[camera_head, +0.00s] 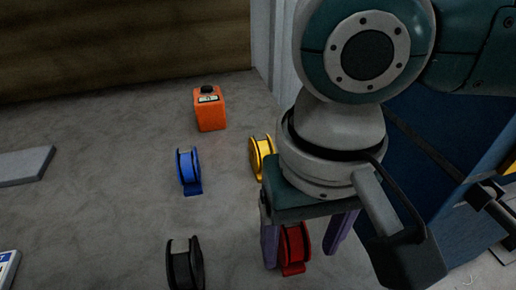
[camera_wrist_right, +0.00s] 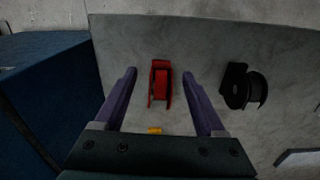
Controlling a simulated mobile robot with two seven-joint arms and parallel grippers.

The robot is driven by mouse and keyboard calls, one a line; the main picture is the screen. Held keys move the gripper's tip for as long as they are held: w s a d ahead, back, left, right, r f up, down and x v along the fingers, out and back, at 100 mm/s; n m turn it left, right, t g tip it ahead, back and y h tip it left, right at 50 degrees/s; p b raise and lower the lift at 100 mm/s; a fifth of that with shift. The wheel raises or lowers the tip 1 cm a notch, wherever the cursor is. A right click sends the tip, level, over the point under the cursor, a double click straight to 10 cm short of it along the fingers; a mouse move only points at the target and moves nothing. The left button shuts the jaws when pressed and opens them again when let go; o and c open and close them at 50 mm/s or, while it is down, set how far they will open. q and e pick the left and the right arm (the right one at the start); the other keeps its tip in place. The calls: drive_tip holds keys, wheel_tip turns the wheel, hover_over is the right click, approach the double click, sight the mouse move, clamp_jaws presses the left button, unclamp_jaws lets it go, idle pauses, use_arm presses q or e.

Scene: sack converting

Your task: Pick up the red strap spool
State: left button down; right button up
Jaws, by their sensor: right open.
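The red strap spool (camera_head: 294,248) stands on the grey surface at the lower middle of the head view, partly covered by my right gripper. In the right wrist view the red spool (camera_wrist_right: 160,83) lies between and beyond the two purple fingers. My right gripper (camera_head: 306,245) is open, with its fingers pointing down and one on each side of the spool in the picture. The right gripper also shows in the wrist view (camera_wrist_right: 162,82), with clear gaps between the spool and both fingers. My left gripper is not in view.
A black spool (camera_head: 185,265), a blue spool (camera_head: 188,172) and a yellow spool (camera_head: 261,156) stand nearby. An orange container (camera_head: 209,108) is at the back. A dark blue box-like block (camera_wrist_right: 42,95) stands beside my right gripper. The surface between the spools is clear.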

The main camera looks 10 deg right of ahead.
wheel_tip(320, 180, down, 3)
drive_tip(key=shift+r, duration=0.2)
drive_tip(key=shift+a, duration=0.1)
clamp_jaws()
idle(0.4)
